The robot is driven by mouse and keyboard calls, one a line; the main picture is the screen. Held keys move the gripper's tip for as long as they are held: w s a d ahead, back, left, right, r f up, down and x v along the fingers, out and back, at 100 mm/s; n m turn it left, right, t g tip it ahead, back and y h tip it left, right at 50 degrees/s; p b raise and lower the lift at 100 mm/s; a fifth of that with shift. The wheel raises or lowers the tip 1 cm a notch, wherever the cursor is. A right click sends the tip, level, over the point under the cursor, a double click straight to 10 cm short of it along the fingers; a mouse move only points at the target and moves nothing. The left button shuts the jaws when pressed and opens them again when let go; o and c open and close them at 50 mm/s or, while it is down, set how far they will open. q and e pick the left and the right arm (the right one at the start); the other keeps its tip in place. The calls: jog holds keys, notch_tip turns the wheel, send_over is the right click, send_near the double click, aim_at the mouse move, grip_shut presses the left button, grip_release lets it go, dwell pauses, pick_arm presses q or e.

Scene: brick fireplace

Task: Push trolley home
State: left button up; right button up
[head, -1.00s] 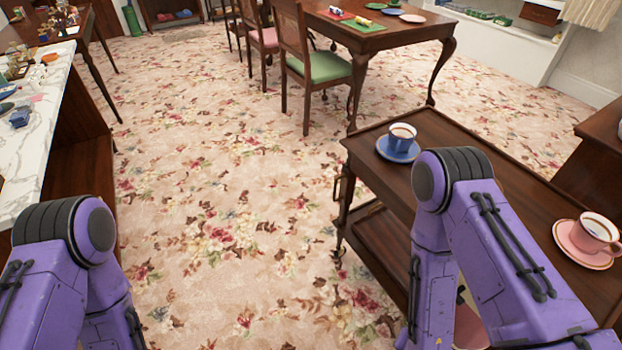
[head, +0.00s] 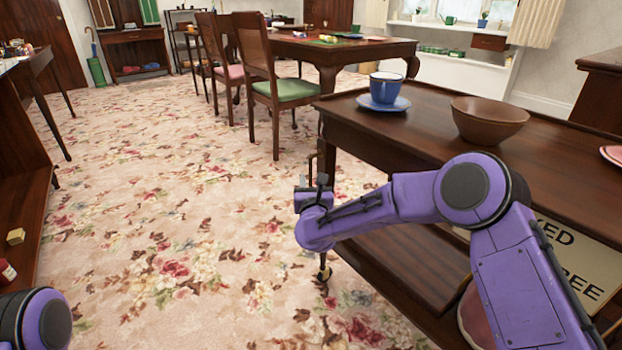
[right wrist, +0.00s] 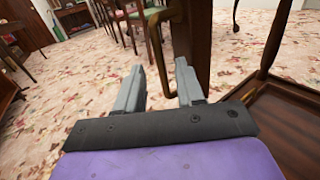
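The trolley (head: 430,115) is dark wood with two tiers, on the right of the head view. It also shows in the right wrist view (right wrist: 268,130). A blue cup (head: 386,88) on a blue saucer (head: 384,104) and a brown bowl (head: 489,120) stand on its top. My left gripper is out of view.
A dining table (head: 330,50) with chairs (head: 272,88) stands ahead. A dark cabinet (head: 600,95) is beyond the trolley. A wooden unit (head: 20,170) lines the left. The floral carpet (head: 180,210) between is clear. A lettered sign (head: 580,265) is below the trolley top.

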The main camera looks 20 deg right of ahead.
aim_at(311, 174)
jog(key=x, duration=0.3)
jog(key=b+x, duration=0.1)
jog(key=x, duration=0.2)
jog(key=shift+w+f, duration=0.2)
jog(key=shift+f, duration=0.05)
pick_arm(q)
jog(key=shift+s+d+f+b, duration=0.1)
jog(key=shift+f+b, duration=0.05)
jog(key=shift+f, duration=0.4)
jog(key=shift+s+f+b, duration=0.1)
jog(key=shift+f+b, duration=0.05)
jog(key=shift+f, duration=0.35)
pick_arm(e)
jog(key=shift+w+d+r, duration=0.1)
jog(key=shift+w, duration=0.25)
grip_shut()
